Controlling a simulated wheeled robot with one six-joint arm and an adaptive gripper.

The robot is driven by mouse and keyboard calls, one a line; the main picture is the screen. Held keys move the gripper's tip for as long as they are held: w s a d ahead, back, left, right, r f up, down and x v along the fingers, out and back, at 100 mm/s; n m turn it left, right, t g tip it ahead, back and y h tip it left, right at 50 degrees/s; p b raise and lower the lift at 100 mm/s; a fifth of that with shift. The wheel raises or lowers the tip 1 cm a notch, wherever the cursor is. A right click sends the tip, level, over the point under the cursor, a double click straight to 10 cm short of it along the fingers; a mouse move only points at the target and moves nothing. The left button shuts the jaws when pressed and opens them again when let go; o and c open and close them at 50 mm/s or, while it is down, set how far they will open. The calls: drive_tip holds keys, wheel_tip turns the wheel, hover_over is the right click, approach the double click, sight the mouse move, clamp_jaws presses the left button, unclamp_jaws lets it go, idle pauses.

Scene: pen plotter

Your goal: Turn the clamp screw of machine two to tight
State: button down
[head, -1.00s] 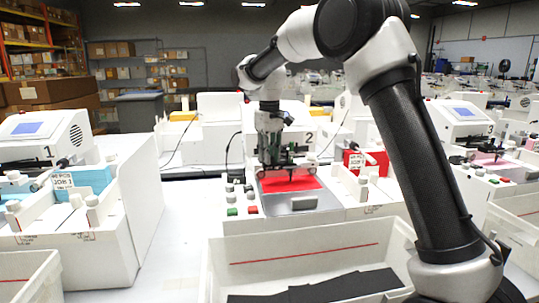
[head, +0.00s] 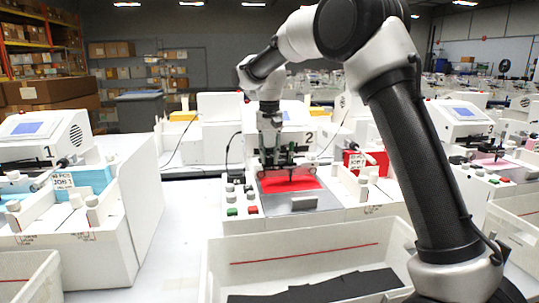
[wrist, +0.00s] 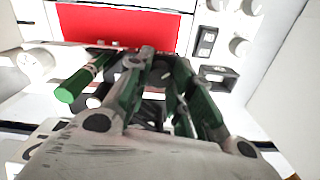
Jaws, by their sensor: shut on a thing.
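Machine two, marked "2" (head: 310,137), stands in the middle of the head view with a red sheet (head: 290,184) on its bed. The sheet also shows at the top of the wrist view (wrist: 120,24). My gripper (head: 272,165) is down at the pen carriage, over the far left part of the sheet. In the wrist view my gripper's fingers (wrist: 160,62) are closed together at the carriage, beside a green-ended cylinder (wrist: 66,94). The clamp screw is hidden between the fingers, so its turn cannot be read.
A white bin (head: 305,254) with black pieces stands in front of machine two. Green and red buttons (head: 252,210) are left of the bed. Machine one (head: 47,150) and machine three (head: 465,118) stand at either side.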

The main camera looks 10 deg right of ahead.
sight(270, 157)
idle(0.4)
drive_tip(key=c, duration=1.2)
unclamp_jaws()
drive_tip(key=shift+r, duration=0.1)
wheel_tip(270, 157, up, 12)
